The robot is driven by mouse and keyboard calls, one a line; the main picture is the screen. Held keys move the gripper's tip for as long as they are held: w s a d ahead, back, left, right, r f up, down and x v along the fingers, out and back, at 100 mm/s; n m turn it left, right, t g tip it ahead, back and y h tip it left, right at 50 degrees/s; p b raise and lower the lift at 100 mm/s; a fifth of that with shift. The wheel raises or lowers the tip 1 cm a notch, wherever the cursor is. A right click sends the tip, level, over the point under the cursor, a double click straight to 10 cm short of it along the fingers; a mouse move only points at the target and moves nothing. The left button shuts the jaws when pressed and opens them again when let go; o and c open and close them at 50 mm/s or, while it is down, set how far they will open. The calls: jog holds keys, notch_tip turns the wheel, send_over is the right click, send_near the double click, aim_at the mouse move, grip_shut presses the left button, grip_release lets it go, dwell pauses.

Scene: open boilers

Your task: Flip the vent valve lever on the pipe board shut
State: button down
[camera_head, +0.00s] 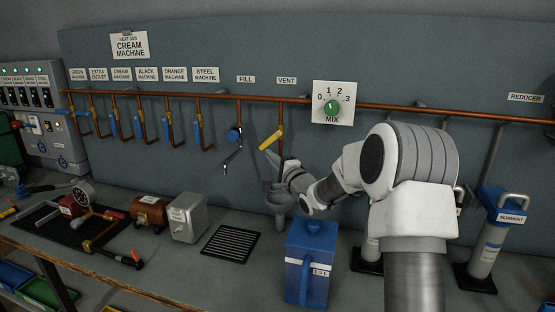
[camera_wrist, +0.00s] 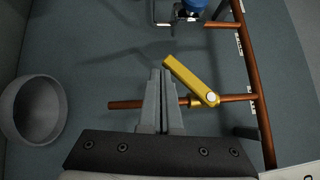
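The vent valve has a yellow lever (camera_head: 271,139) on the copper pipe below the VENT label (camera_head: 286,80). The lever slants diagonally to its pipe, in the wrist view too (camera_wrist: 188,78). My gripper (camera_wrist: 161,74) has its fingers together, with nothing visible between them. In the wrist view the fingers cross in front of the vent pipe (camera_wrist: 125,104), beside the lever's free end. A small gap shows between fingertips and lever; contact in depth cannot be told. In the head view my wrist partly hides the fingers, just below the lever.
A grey funnel (camera_head: 280,199) stands below the vent pipe and shows as a round cup (camera_wrist: 35,108) in the wrist view. A blue jug (camera_head: 311,250) stands in front. The blue-handled fill valve (camera_head: 234,135) hangs left of the vent. The mix dial (camera_head: 332,103) is at upper right.

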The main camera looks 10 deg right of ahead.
aim_at(259, 148)
jog(key=a+m+b, duration=0.1)
jog(key=b, duration=0.1)
jog(key=w+a+r+t+b, duration=0.1)
jog(key=b, duration=0.1)
jog(key=shift+w+a+r+m+t, duration=0.1)
jog(key=shift+w+a+m+t, duration=0.2)
jog(key=shift+m, duration=0.1)
jog(key=m+t+b, duration=0.1)
jog(key=a+r+m+t+b, duration=0.1)
jog(key=shift+w+r+m+h+b, duration=0.2)
jog(key=shift+r+m+h+b, duration=0.1)
jog(key=shift+b, duration=0.1)
jog(key=shift+r, duration=0.1)
